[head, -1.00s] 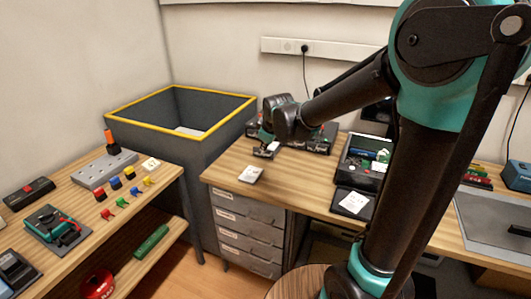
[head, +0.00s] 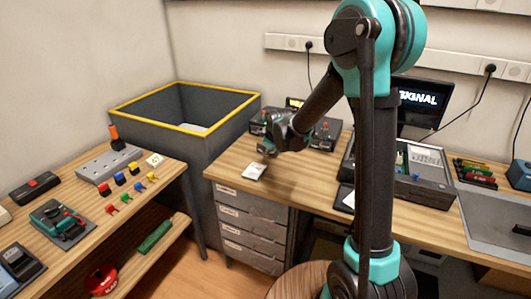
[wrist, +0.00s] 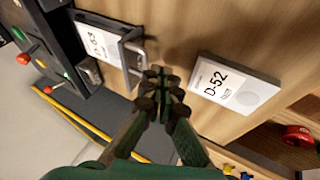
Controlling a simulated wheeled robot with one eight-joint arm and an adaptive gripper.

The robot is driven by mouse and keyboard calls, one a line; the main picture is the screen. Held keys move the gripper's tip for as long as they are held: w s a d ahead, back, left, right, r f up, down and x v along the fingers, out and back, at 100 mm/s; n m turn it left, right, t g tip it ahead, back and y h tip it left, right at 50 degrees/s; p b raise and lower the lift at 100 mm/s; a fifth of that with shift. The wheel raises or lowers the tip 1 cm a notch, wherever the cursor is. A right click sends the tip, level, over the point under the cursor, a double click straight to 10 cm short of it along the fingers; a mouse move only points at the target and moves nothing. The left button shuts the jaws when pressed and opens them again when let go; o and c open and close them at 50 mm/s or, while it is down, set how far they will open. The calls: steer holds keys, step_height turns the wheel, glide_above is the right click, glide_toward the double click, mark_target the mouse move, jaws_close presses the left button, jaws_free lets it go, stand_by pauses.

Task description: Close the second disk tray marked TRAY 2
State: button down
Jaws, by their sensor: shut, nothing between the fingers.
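The dark disk unit (head: 322,139) stands at the back of the wooden desk, partly behind my arm. In the wrist view an open tray (wrist: 78,22) sticks out of the unit (wrist: 40,40) and holds a white disk card marked 53 (wrist: 98,42). The tray has a metal front handle (wrist: 134,52). No TRAY 2 mark is readable, and my gripper hides the tray in the head view. My gripper (head: 266,149) is shut and empty. Its fingertips (wrist: 162,84) are close beside the handle; I cannot tell if they touch it.
A white card marked D-52 (wrist: 232,84) lies on the desk near my fingers, also in the head view (head: 254,171). A grey bin with a yellow rim (head: 150,105) stands left of the desk. An open dark case (head: 410,185) stands to the right.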

steer(key=shift+w+d+f, duration=0.1)
steer(key=shift+w+d, duration=0.05)
steer(key=shift+w, duration=0.25)
steer(key=w+d, duration=0.2)
steer(key=w, duration=0.2)
steer(key=w+d, duration=0.1)
steer(key=w, duration=0.4)
steer(key=w+d, duration=0.2)
steer(key=w, duration=0.2)
steer(key=shift+w+d, duration=0.3)
steer(key=shift+w, duration=0.05)
